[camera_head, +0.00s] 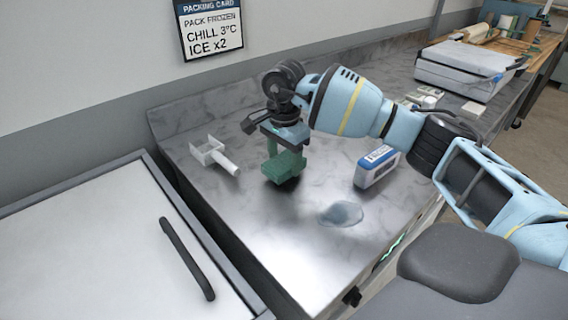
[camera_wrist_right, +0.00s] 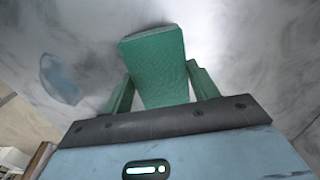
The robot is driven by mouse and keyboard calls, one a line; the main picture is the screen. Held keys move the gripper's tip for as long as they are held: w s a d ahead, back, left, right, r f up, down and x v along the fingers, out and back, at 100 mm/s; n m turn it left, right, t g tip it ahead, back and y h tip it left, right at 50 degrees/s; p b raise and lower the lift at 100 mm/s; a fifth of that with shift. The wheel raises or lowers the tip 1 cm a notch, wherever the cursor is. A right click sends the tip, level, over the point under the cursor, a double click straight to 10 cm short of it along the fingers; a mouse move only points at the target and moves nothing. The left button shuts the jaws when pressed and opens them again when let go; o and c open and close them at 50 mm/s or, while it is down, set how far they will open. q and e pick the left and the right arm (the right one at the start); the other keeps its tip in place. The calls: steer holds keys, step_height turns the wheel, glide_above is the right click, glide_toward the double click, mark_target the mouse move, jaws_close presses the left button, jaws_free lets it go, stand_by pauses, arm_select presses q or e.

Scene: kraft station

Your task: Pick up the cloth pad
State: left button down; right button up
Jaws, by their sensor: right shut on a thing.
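The cloth pad (camera_head: 285,168) is a green block-like piece at the middle of the grey counter. It also fills the middle of the right wrist view (camera_wrist_right: 155,62). My right gripper (camera_head: 277,153), with green fingers, reaches down from above and is shut on the pad; in the right wrist view a finger stands at each side of it. A dark shadow lies under the pad; I cannot tell for sure whether it is clear of the counter. My left gripper is not in view.
A clear puddle (camera_head: 341,214) lies on the counter (camera_head: 265,235) in front. A white scoop (camera_head: 215,155) is left of the pad, and a white-and-blue box (camera_head: 377,167) is to the right. A lidded white chest (camera_head: 85,245) with a dark handle stands at left.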

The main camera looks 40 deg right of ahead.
steer(key=shift+s+a+r, duration=0.1)
steer(key=shift+s+r, duration=0.1)
steer(key=shift+r, duration=0.25)
steer(key=shift+s+a+r, duration=0.1)
steer(key=shift+s+r, duration=0.05)
steer(key=shift+r, duration=0.3)
steer(key=s+a, duration=0.2)
steer(key=s, duration=0.2)
steer(key=s+a+r, duration=0.1)
steer(key=s+a, duration=0.1)
steer(key=s, duration=0.3)
steer(key=s+a+b, duration=0.1)
steer(key=s+a, duration=0.1)
steer(key=s, duration=0.2)
steer(key=shift+s+a+r, duration=0.25)
steer(key=shift+s+a, duration=0.05)
steer(key=shift+a, duration=0.1)
steer(key=shift+o, duration=1.4)
steer(key=shift+c, duration=1)
